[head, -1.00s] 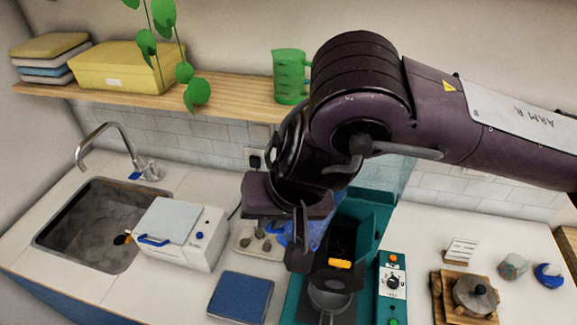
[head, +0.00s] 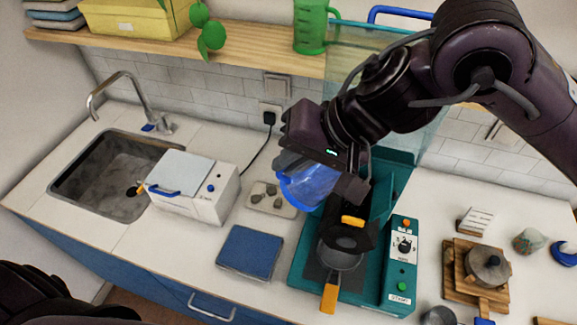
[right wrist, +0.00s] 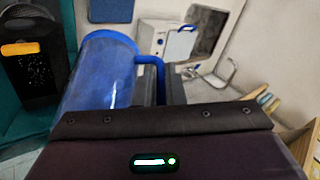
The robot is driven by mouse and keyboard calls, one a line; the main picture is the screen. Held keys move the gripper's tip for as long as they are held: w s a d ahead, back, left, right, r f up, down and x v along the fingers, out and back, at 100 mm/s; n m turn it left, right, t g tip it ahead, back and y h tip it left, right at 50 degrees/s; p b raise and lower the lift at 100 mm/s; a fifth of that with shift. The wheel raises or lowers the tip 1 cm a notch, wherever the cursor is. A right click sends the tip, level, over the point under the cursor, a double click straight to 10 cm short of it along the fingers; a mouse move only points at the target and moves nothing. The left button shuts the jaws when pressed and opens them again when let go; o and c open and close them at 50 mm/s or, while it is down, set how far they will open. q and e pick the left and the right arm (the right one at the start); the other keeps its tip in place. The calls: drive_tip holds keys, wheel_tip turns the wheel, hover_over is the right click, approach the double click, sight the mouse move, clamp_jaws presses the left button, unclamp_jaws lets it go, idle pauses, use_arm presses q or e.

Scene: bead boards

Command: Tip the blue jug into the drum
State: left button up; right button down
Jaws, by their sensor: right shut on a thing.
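The translucent blue jug (head: 308,184) hangs in the air beside the left edge of the teal machine (head: 383,268). My right gripper (head: 352,182) is shut on its handle; the jug and its blue handle also show in the right wrist view (right wrist: 98,85). The jug looks tilted in the head view; its contents cannot be made out. The black part with an orange grip (head: 345,236), which looks like the drum, sits in the machine to the right of and below the jug. My left gripper is not in view; only dark parts of my left arm show at lower left.
A clear upright panel (head: 400,120) stands behind the machine. A pan (head: 338,258) with an orange handle sits at its front. A dish of stones (head: 270,199), a blue mat (head: 249,252) and a white box (head: 196,188) lie left. Wooden boards (head: 460,290) lie right.

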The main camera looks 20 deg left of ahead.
drive_tip(key=shift+d, duration=0.15)
drive_tip(key=shift+w+d+r+g+y+b, duration=0.2)
drive_tip(key=shift+g+y+b, duration=0.3)
drive_tip(key=shift+y+b, duration=0.25)
drive_tip(key=shift+d+r+y+b, duration=0.15)
drive_tip(key=shift+y+b, duration=0.2)
drive_tip(key=shift+b, duration=0.35)
drive_tip(key=shift+w+d+r+m+g+y+b, duration=0.1)
drive_tip(key=shift+w+d+m+g+y+b, duration=0.15)
drive_tip(key=shift+m+g+y+b, duration=0.4)
drive_tip(key=shift+w+d+y+b, duration=0.3)
drive_tip(key=shift+d+y+b, duration=0.15)
drive_tip(key=shift+b, duration=0.05)
drive_tip(key=shift+w+d+r+g, duration=0.1)
drive_tip(key=shift+d+r+g, duration=0.05)
drive_tip(key=shift+g, duration=0.1)
use_arm(q)
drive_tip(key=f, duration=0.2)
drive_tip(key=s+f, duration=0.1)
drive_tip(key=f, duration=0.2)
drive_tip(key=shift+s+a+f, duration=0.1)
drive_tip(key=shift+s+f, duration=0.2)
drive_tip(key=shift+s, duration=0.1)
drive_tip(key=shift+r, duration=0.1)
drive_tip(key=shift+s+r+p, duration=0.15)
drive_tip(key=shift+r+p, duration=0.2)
drive_tip(key=shift+p, duration=0.2)
